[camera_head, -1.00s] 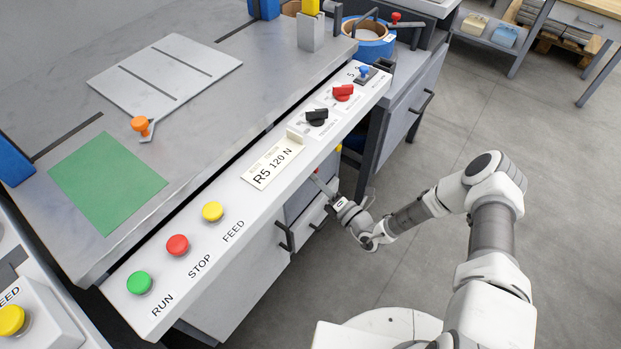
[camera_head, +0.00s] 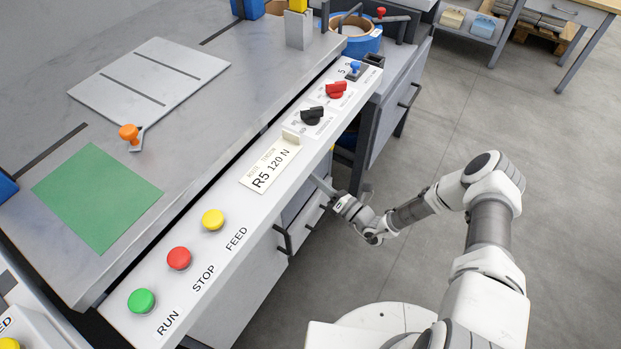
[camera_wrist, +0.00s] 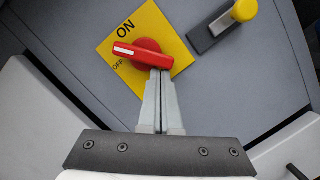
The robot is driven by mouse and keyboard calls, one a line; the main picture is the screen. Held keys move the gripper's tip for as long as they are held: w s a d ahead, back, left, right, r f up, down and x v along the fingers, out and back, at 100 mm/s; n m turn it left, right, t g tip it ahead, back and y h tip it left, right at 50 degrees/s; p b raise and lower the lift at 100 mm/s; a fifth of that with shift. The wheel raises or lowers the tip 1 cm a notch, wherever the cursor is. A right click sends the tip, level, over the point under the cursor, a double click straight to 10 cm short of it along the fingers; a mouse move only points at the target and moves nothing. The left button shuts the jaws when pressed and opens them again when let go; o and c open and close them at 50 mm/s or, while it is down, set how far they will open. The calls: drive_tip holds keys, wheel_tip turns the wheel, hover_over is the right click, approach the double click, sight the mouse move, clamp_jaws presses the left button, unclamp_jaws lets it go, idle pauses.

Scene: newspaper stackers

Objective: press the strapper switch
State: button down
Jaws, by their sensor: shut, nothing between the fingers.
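In the wrist view a red rotary switch (camera_wrist: 152,55) sits on a yellow plate (camera_wrist: 163,22) marked ON and OFF, on a grey cabinet face. The white mark on its handle points left, close to OFF. My gripper (camera_wrist: 160,76) is shut and empty, its tips at the lower right edge of the red handle; I cannot tell whether they touch. In the head view my gripper (camera_head: 320,184) is below the front panel's edge, by the cabinet front, and this switch is hidden there. No label naming the strapper is readable.
The sloped front panel (camera_head: 222,262) overhangs my gripper and carries green, red and yellow buttons plus black (camera_head: 312,115) and red (camera_head: 336,90) knobs. A yellow-ended handle (camera_wrist: 243,11) is right of the switch. Cabinet handles (camera_head: 284,240) stick out below. Floor at right is open.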

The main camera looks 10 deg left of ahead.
drive_tip(key=n, duration=0.2)
drive_tip(key=w+n+g+y+b, duration=0.1)
drive_tip(key=n, duration=0.2)
drive_tip(key=w+n, duration=0.1)
drive_tip(key=n, duration=0.1)
drive_tip(key=shift+d+r+n+y+b, duration=0.2)
drive_tip(key=shift+d+n+y+b, duration=0.1)
drive_tip(key=shift+d+n, duration=0.1)
idle(0.3)
drive_tip(key=shift+w+d+r, duration=0.1)
drive_tip(key=shift+w+r, duration=0.1)
drive_tip(key=shift+w, duration=0.05)
idle(0.8)
drive_tip(key=s+d+f+b, duration=0.1)
drive_tip(key=s+d+f, duration=0.2)
drive_tip(key=d+f, duration=0.3)
drive_tip(key=shift+s+d+f, duration=0.2)
drive_tip(key=shift+s+d, duration=0.2)
drive_tip(key=shift+d, duration=1.1)
drive_tip(key=shift+g, duration=0.4)
